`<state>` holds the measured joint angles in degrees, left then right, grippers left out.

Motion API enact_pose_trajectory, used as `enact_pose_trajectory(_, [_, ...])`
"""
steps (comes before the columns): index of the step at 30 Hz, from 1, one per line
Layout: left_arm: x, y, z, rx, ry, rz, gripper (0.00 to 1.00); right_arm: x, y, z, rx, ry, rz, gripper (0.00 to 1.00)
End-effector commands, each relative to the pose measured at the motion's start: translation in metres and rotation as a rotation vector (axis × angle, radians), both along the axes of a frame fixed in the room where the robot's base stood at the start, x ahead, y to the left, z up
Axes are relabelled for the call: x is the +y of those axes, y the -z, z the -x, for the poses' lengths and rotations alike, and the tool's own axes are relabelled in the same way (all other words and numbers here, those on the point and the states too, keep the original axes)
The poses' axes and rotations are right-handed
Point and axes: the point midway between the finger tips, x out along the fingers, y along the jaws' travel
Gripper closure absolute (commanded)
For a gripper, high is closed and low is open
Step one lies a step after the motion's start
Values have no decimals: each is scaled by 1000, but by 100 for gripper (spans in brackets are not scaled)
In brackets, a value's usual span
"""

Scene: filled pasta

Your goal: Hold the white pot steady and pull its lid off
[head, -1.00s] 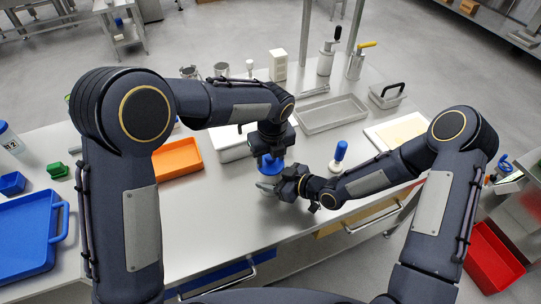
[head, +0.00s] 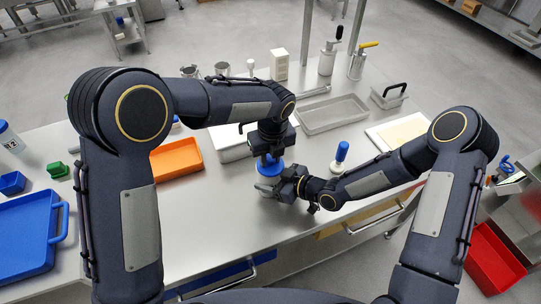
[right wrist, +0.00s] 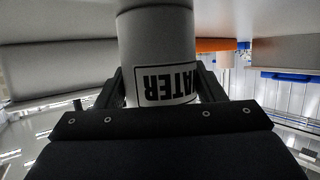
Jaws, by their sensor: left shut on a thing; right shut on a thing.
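The white pot (right wrist: 157,55) fills the middle of the right wrist view, upside down there, with a black-framed label whose visible letters read "ATER". My right gripper (right wrist: 165,88) is shut on its sides, one finger on each side. In the head view the right gripper (head: 278,187) reaches in from the right, low over the table. The blue lid (head: 269,170) shows beside it. My left gripper (head: 268,156) comes down from above and is shut on the lid. The hand hides the pot's rim, so I cannot tell whether lid and pot touch.
A blue-handled white tool (head: 341,152) stands close right of the right gripper. An orange tray (head: 177,158) and a white container (head: 233,145) lie left and behind. A steel tray (head: 333,113) lies farther back. The table front is clear.

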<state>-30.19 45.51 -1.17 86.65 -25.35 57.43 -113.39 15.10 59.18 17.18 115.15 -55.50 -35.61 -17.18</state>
Motion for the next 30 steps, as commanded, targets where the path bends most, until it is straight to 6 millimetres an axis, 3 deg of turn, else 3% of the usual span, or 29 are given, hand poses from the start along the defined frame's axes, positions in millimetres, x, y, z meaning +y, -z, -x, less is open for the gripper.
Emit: enact_pose_trajectory(30, [-2, -52, -1, -7, 2, 4, 100, -8, 7, -2, 18, 17, 15, 69])
